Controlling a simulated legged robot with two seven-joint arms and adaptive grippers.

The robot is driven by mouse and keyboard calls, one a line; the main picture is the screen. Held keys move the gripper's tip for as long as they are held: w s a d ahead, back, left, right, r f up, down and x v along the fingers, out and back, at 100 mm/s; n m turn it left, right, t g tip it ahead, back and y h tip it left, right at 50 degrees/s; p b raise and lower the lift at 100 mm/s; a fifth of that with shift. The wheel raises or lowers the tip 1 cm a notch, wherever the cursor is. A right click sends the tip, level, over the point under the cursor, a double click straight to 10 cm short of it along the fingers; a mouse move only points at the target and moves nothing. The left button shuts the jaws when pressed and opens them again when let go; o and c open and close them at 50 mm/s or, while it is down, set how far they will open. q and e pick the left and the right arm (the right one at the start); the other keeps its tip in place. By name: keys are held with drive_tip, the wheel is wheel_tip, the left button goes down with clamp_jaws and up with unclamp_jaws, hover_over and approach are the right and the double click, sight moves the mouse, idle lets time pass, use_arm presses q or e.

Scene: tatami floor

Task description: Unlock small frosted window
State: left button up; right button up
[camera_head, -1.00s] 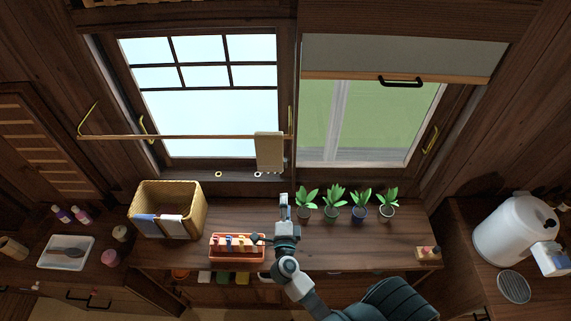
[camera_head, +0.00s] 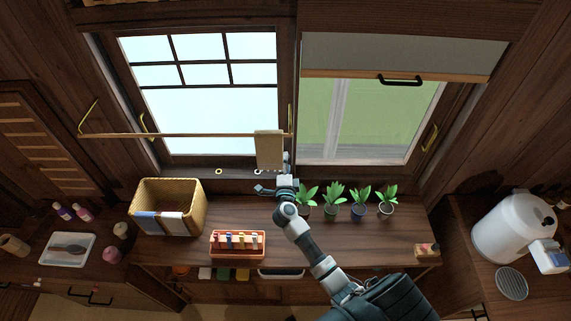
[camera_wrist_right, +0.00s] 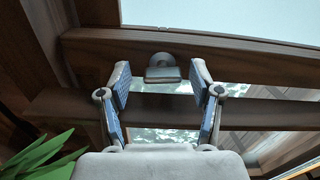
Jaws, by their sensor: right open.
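The left window (camera_head: 210,110) has pale, bright panes with a dark grid at the top. In the right wrist view, a small grey latch-like piece with a round base (camera_wrist_right: 162,68) sits on the wooden window frame (camera_wrist_right: 230,50). My right gripper (camera_head: 286,160) reaches up to the lower right part of that window, near the hanging towel. In the right wrist view the right gripper (camera_wrist_right: 161,80) is open, its fingers on either side of the latch-like piece; contact cannot be told. My left gripper is not in view.
A rail (camera_head: 190,135) with a hanging towel (camera_head: 269,150) crosses the left window. Several potted plants (camera_head: 333,200) stand right of my arm. A red tray (camera_head: 237,254) and a wicker basket (camera_head: 190,195) are left. A right window (camera_head: 370,115) has a half-lowered blind.

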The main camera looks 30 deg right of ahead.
drive_tip(key=shift+s, duration=0.1)
drive_tip(key=c, duration=1.2)
drive_tip(key=shift+o, duration=0.3)
drive_tip(key=shift+m+p, duration=0.4)
drive_tip(key=shift+m, duration=0.3)
drive_tip(key=shift+f, duration=0.1)
drive_tip(key=shift+a, duration=0.1)
drive_tip(key=o, duration=1.1)
drive_tip(key=shift+o, duration=0.2)
